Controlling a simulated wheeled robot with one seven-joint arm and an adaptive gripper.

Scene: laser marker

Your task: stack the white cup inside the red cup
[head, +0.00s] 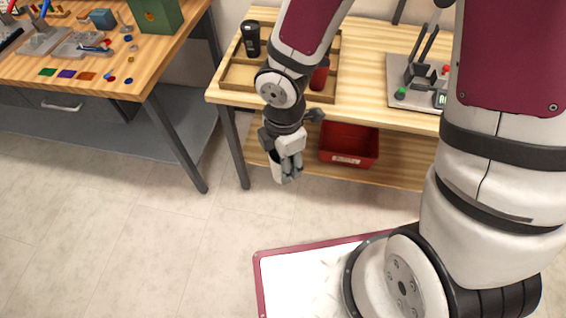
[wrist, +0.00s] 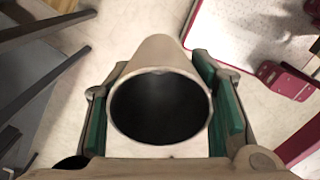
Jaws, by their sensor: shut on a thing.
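The white cup (wrist: 162,54) fills the middle of the wrist view, its dark open mouth turned to the camera and its wall narrowing away. My gripper (head: 287,172) is shut on it, with a green-padded finger against each side. In the head view my gripper hangs in front of the right table's edge, below the tabletop's height, and mostly hides the cup. The red cup (head: 319,77) stands on the right table inside the wooden tray (head: 236,76), partly hidden by my arm.
A red bin (head: 349,144) sits on the table's lower shelf, right of my gripper. A device with a grey base (head: 410,98) stands on the table's right. Clear floor (head: 170,245) lies at the left.

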